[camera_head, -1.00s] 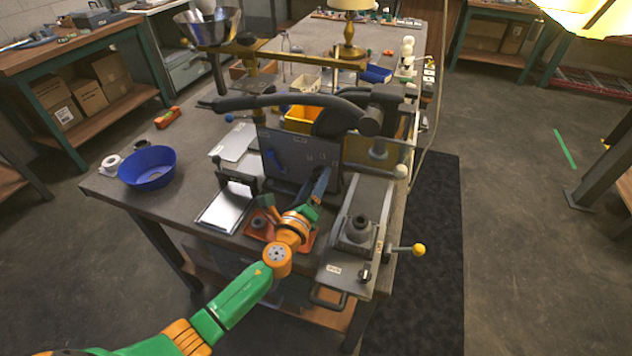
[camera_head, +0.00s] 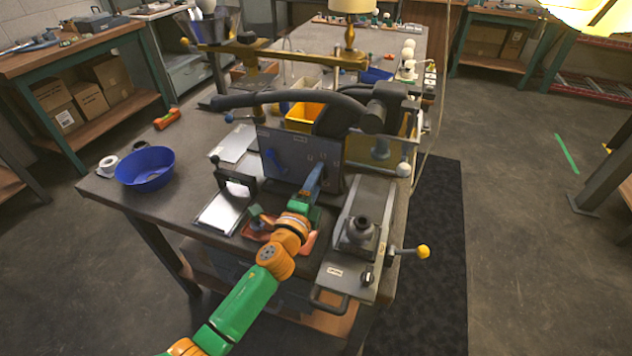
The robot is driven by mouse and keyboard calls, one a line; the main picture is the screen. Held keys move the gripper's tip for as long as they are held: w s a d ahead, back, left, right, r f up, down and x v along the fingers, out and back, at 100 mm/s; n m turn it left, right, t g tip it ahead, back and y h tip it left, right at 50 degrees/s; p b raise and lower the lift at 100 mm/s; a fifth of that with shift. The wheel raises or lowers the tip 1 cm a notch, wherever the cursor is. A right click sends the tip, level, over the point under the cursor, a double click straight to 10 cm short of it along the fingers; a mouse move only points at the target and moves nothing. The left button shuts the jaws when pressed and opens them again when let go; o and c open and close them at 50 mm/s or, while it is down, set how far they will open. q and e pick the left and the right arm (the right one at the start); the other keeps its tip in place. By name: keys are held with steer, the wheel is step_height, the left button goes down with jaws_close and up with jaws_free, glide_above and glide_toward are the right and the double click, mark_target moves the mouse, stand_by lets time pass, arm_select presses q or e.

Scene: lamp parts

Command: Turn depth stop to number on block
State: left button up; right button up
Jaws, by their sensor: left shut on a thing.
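My left gripper (camera_head: 318,172) reaches up to the lower right of this face. Its blue-grey fingers are together, shut on a small part there that seems to be the depth stop. The fingers hide this part, so its angle cannot be told. Any number on the block is too small to read. My right gripper is out of view.
A long dark handle (camera_head: 300,100) crosses above the block. A grey slide with a yellow-knobbed lever (camera_head: 423,251) lies to the right. An orange-red fixture (camera_head: 258,228) sits beside my left wrist.

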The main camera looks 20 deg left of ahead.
arm_select(q)
steer(key=shift+n, duration=0.3)
steer(key=o, duration=1.4)
steer(key=shift+c, duration=0.2)
steer(key=s, duration=0.6)
steer(key=shift+s, duration=0.2)
steer(key=shift+s+a, duration=0.1)
steer(key=shift+s, duration=0.3)
steer(key=shift+w, duration=0.1)
